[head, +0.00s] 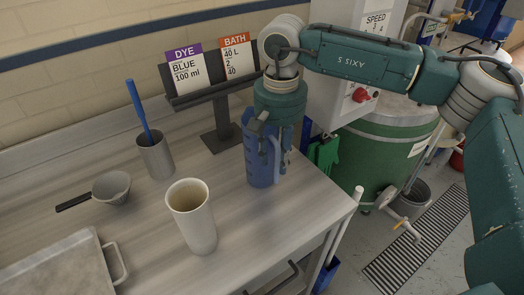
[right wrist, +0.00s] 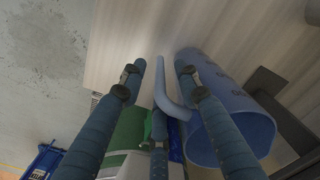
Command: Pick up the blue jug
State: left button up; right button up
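The blue jug (head: 261,174) stands upright near the right end of the metal table, partly covered by my right gripper (head: 273,143), which points down at it from above. In the right wrist view the jug (right wrist: 245,125) is at the right, and its handle (right wrist: 164,88) lies between the spread fingers of the right gripper (right wrist: 160,70). The fingers look open, with space on both sides of the handle. I cannot tell whether the right-hand finger touches the jug. My left gripper is not in view.
A cream cup (head: 193,228) stands left of the jug. Behind are a grey beaker (head: 156,160) with a blue stick, a small bowl (head: 111,190) and a card stand (head: 222,125). A metal tray (head: 60,270) is at front left. A green drum (head: 375,165) stands beyond the table's right edge.

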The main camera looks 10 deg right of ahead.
aim_at(277, 172)
jog(key=shift+f, duration=0.35)
notch_tip(277, 172, down, 5)
jog(key=shift+d+p, duration=0.1)
jog(key=shift+p, duration=1.15)
jog(key=shift+w+f, duration=0.1)
jog(key=shift+f, duration=0.15)
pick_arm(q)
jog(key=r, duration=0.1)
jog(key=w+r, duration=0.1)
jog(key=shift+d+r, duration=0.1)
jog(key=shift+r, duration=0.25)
pick_arm(e)
grip_shut()
